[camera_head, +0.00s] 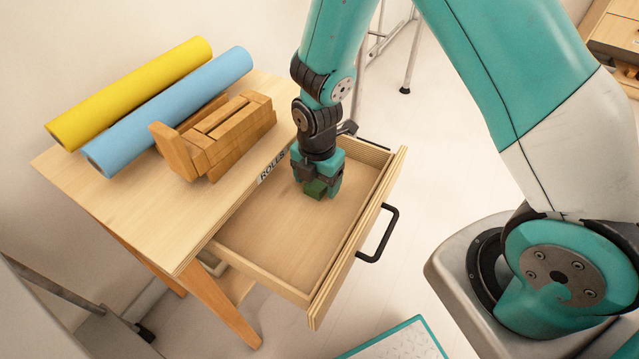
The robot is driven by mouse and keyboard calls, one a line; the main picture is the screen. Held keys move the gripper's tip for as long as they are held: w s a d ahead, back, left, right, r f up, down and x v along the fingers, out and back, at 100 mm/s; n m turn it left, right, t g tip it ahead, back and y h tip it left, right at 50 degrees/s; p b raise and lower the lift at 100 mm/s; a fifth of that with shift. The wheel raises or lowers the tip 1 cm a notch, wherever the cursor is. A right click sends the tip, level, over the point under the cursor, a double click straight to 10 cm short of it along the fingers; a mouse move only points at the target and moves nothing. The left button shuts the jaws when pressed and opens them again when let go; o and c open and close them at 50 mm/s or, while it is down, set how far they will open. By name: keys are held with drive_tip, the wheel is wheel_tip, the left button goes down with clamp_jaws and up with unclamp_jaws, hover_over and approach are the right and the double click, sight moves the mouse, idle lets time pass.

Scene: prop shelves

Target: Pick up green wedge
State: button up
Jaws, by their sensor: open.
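The green wedge (315,189) is small and dark green, at the far end of the open wooden drawer (270,238). My gripper (317,187) points down into the drawer, with its teal fingers on either side of the wedge. The fingers are open. The upper part of the wedge is hidden by my gripper, and I cannot tell whether the fingers touch it.
The drawer has raised walls and a black handle (377,235). On the tabletop (130,210) lie a yellow roll (130,92), a blue roll (168,110) and a wooden block object (215,135). The rest of the drawer floor is bare. A teal-edged panel (400,343) is at the bottom.

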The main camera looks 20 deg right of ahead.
drive_tip(key=shift+f, duration=0.45)
drive_tip(key=shift+c, duration=0.4)
drive_tip(key=c, duration=0.9)
drive_tip(key=shift+r, duration=0.1)
drive_tip(key=shift+c, duration=0.2)
